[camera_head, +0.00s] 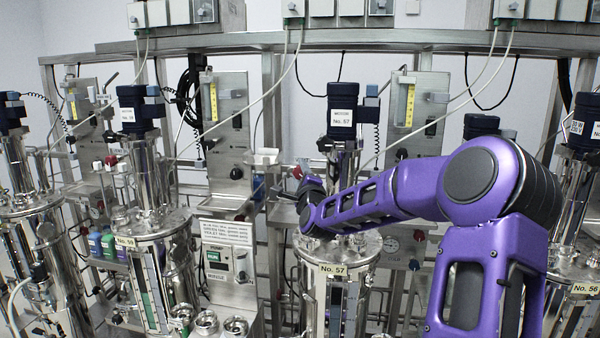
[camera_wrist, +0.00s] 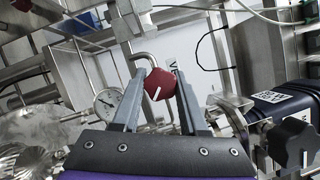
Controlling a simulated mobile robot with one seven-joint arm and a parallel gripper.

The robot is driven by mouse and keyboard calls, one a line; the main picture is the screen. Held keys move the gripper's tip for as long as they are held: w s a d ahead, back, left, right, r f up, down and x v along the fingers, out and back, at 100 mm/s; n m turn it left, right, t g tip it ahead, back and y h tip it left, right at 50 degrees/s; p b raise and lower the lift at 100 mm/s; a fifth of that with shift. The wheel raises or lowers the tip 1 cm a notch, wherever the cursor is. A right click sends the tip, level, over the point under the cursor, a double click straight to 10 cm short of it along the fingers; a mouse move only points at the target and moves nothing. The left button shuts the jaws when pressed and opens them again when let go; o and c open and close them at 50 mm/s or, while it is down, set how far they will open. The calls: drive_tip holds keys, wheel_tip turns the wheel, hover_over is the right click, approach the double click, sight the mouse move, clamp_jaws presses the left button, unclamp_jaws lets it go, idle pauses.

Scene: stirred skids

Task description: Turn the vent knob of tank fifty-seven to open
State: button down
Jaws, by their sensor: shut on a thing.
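Tank fifty-seven (camera_head: 350,305) stands at the centre of the head view, with a "No. 57" plate on its rim and a "MOTOR No. 57" label on its dark blue motor (camera_head: 342,98). My gripper (camera_wrist: 159,76) has its two grey fingers on either side of a dark red knob (camera_wrist: 158,85) in the wrist view, shut on it. The knob bears a white pointer line. No open or shut marking is readable beside it. In the head view my gripper (camera_head: 303,190) is above the tank's lid, beside its shiny column; the knob's grip is not clearly visible there.
A round pressure gauge (camera_wrist: 108,103) and a black star-shaped handwheel (camera_wrist: 292,142) are close to my gripper. Tank fifty-eight (camera_head: 160,275) stands to the left and tank fifty-six (camera_head: 575,300) to the right. Steel panels, pipes and hanging cables crowd the space behind.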

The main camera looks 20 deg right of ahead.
drive_tip(key=n+g, duration=0.1)
drive_tip(key=n, duration=0.2)
drive_tip(key=n+g, duration=0.1)
drive_tip(key=n, duration=0.2)
drive_tip(key=shift+a+r+y, duration=0.1)
drive_tip(key=shift+y, duration=0.3)
drive_tip(key=n+g+p, duration=0.1)
drive_tip(key=n, duration=0.2)
drive_tip(key=shift+g, duration=0.3)
drive_tip(key=shift+n+g+h+p, duration=0.3)
drive_tip(key=shift+n+g+p, duration=0.1)
drive_tip(key=shift+n, duration=0.4)
drive_tip(key=shift+c, duration=2.2)
unclamp_jaws()
drive_tip(key=shift+s, duration=0.1)
